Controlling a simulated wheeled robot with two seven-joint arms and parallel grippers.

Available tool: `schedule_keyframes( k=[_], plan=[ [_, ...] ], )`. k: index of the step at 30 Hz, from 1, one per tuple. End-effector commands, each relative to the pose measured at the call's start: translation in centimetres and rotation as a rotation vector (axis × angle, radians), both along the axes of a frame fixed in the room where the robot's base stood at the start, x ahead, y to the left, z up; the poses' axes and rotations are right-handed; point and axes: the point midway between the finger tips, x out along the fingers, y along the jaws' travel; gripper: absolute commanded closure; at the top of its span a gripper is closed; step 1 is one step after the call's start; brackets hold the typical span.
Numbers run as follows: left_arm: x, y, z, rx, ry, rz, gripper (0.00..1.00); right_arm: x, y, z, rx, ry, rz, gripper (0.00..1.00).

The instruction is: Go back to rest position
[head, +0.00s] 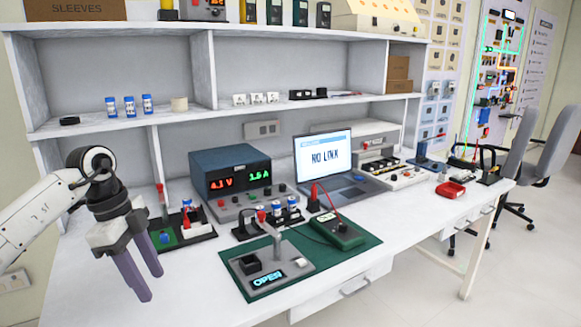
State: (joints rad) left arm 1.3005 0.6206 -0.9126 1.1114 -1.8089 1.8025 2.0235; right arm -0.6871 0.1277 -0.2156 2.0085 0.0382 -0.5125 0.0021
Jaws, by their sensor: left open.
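My left gripper (140,272) hangs over the left end of the white workbench, its two purple-grey fingers pointing down with a gap between them. It is open and nothing shows between the fingers. My left arm comes in from the left edge. My right gripper is not in view.
The green mat (364,254) carries a lever device (266,270) reading "OPEN" and a green meter (337,231). Shelves (130,124) rise above. The front-left bench is clear.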

Motion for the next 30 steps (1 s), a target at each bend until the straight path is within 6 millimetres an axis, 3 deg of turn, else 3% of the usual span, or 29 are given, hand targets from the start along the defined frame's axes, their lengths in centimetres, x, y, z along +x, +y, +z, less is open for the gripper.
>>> schedule_keyframes(
  k=[5,8,11,12,15,18,21,24,26,29,30],
  plan=[
    [-0.6,-6.2,-3.0,-0.179,-0.042,-0.161,0.57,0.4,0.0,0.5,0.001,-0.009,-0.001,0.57],
    [-1.6,-11.1,-4.8,-0.336,-0.082,-0.266,0.57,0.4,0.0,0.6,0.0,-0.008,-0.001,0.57],
    [-3.6,-17.6,-6.1,-0.573,-0.157,-0.368,0.57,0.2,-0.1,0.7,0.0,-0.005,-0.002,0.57],
    [-4.6,-20.5,-6.2,-0.693,-0.205,-0.394,0.57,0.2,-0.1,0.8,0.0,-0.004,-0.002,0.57],
    [-6.7,-26.1,-5.0,-0.978,-0.346,-0.384,0.57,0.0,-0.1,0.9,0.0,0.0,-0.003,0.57],
    [-7.7,-28.9,-3.3,-1.206,-0.5,-0.262,0.57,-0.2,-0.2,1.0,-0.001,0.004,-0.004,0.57],
    [-7.7,-29.1,-2.3,-1.349,-0.647,-0.049,0.57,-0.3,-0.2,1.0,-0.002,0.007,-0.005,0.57],
    [-7.2,-27.1,-3.1,-1.386,-0.762,0.23,0.57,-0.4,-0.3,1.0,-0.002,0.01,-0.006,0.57],
    [-7.1,-25.1,-4.7,-1.36,-0.803,0.41,0.57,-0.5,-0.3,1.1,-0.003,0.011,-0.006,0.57],
    [-8.1,-21.3,-9.2,-1.238,-0.82,0.703,0.57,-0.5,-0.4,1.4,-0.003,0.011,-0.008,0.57],
    [-9.1,-19.7,-11.5,-1.168,-0.803,0.812,0.57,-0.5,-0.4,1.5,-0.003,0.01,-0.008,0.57]
  ],
)
